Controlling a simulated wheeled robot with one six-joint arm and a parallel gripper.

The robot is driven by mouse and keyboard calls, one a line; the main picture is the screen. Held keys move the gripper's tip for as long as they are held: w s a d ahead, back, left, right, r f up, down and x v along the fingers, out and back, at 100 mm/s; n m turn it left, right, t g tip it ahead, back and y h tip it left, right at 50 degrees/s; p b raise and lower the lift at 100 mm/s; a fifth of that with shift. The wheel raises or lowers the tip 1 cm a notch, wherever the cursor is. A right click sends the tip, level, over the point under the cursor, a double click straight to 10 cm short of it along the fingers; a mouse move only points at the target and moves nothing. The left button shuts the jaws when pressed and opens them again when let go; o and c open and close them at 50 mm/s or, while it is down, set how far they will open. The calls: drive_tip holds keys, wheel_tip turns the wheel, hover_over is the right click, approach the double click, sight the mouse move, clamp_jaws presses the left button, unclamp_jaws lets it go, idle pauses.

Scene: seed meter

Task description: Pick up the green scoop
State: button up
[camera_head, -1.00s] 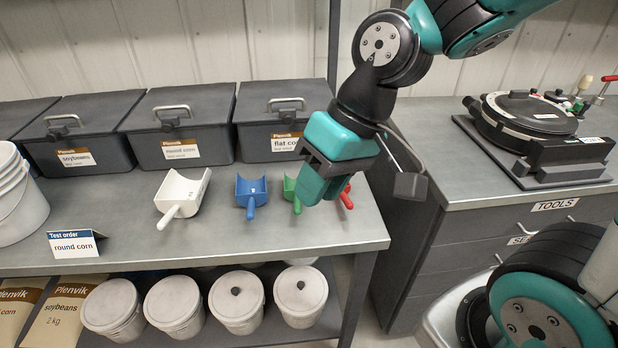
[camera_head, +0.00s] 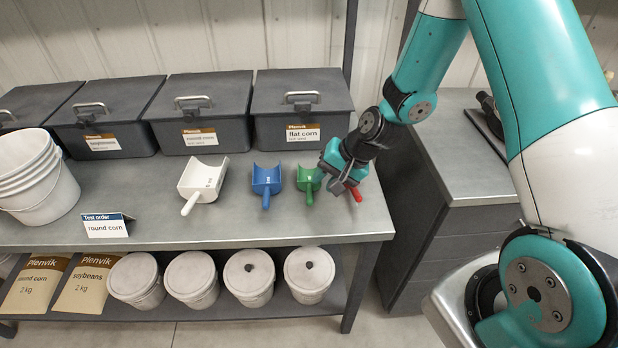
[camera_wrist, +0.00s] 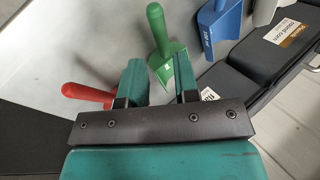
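The green scoop (camera_head: 309,181) lies on the grey bench, between the blue scoop on its left and a red scoop on its right. In the wrist view the green scoop (camera_wrist: 166,50) lies beyond my fingertips, with its handle pointing away from the gripper and part of its bowl hidden by a finger. My gripper (camera_head: 338,183) is just right of the green scoop and covers much of the red scoop (camera_head: 356,194). In the wrist view my gripper (camera_wrist: 160,75) has its two fingers apart with nothing clamped between them.
The blue scoop (camera_head: 266,183) and the white scoop (camera_head: 202,180) lie to the left. Dark lidded bins (camera_head: 300,95) stand behind the scoops. A sign (camera_head: 105,226) and white buckets (camera_head: 38,178) are at the left. The bench front (camera_head: 250,225) is clear.

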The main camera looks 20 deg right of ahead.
sight(311, 191)
drive_tip(key=shift+w+p+x, duration=0.15)
drive_tip(key=shift+p+x, duration=0.45)
drive_tip(key=shift+x, duration=1.25)
drive_tip(key=shift+w+p+x, duration=0.1)
drive_tip(key=shift+p+x, duration=0.5)
drive_tip(key=shift+x, duration=1.25)
drive_tip(key=shift+r, duration=0.1)
clamp_jaws()
